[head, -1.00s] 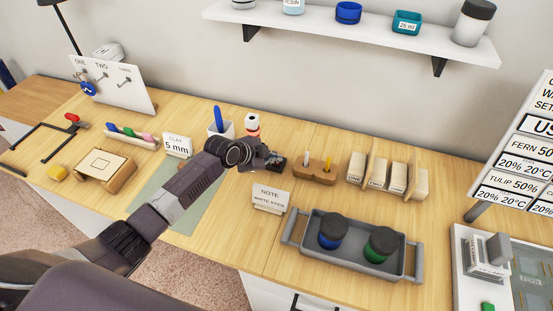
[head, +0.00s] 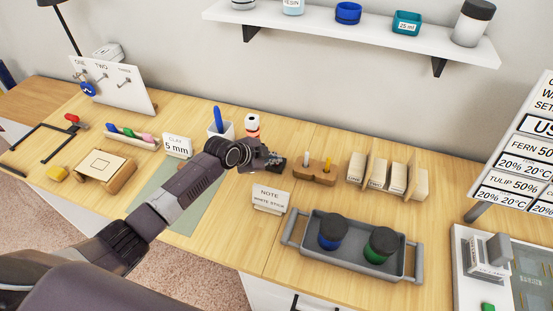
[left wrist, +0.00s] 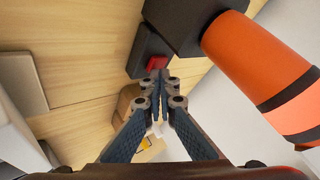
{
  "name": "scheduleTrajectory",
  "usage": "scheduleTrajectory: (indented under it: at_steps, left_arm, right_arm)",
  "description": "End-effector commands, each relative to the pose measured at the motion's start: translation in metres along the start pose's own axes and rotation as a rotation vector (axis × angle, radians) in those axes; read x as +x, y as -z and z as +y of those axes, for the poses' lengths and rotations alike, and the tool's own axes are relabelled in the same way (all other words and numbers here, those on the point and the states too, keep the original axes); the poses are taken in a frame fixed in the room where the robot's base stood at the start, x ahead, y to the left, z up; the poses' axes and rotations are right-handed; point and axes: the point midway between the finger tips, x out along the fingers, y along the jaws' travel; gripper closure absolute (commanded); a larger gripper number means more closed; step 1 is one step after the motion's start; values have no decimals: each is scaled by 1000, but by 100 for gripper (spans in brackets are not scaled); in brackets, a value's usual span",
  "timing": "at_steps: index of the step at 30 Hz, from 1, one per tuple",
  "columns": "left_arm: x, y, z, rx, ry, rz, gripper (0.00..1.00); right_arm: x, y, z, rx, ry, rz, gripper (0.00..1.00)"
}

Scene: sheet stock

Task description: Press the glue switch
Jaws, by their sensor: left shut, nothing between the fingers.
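The glue switch is a small red rocker (left wrist: 157,63) on a dark block (left wrist: 148,48) in the left wrist view. Beside it is an orange cylinder with dark bands (left wrist: 255,55) on a dark base. In the head view the dark block (head: 278,161) sits on the bench, partly behind my left gripper (head: 268,161). My left gripper is shut and empty. In the left wrist view its fingertips (left wrist: 160,76) appear just short of the red rocker; I cannot tell whether they touch it. My right gripper is not in view.
A wooden holder (head: 316,174) with small sticks stands right of the block. A note card (head: 268,199) and a grey tray with two jars (head: 288,241) are nearer. A white pen cup (head: 213,132) and a white-topped bottle (head: 252,120) stand behind the gripper.

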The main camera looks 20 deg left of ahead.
Motion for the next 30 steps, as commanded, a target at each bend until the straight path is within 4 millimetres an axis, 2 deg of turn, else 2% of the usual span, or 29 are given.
scheduleTrajectory:
  at_steps: [19, 30]
  left_arm:
    - [-41, 30, -31, 1, 2, 1, 100]
    - [-42, 31, -31, 0, 2, 1, 100]
  right_arm:
    - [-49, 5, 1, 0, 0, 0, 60]
    - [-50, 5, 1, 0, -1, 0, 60]
